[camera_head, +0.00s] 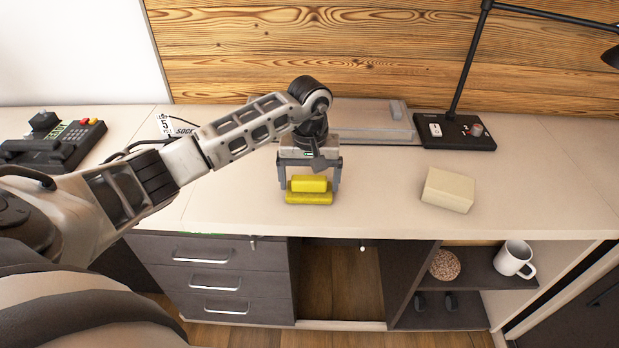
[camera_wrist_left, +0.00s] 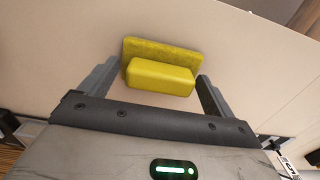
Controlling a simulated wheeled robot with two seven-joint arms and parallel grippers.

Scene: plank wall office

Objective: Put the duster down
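The yellow duster (camera_head: 309,197) is a flat pad with a raised block handle on top. It appears to rest flat on the pale desk top (camera_head: 240,205), close to the front edge. My left gripper (camera_head: 310,182) points down over it, one finger on each side of the handle. In the left wrist view the duster (camera_wrist_left: 160,77) lies between and beyond the fingertips, with small gaps beside the handle. The left gripper (camera_wrist_left: 160,82) is open and not clamped on it. My right gripper is not in view.
A cream block (camera_head: 448,190) sits to the right on the desk. A grey tray-like item (camera_head: 370,134) and the lamp base (camera_head: 456,131) stand behind. A dark desk phone (camera_head: 55,145) is at the far left. A white mug (camera_head: 514,259) stands on the shelf below.

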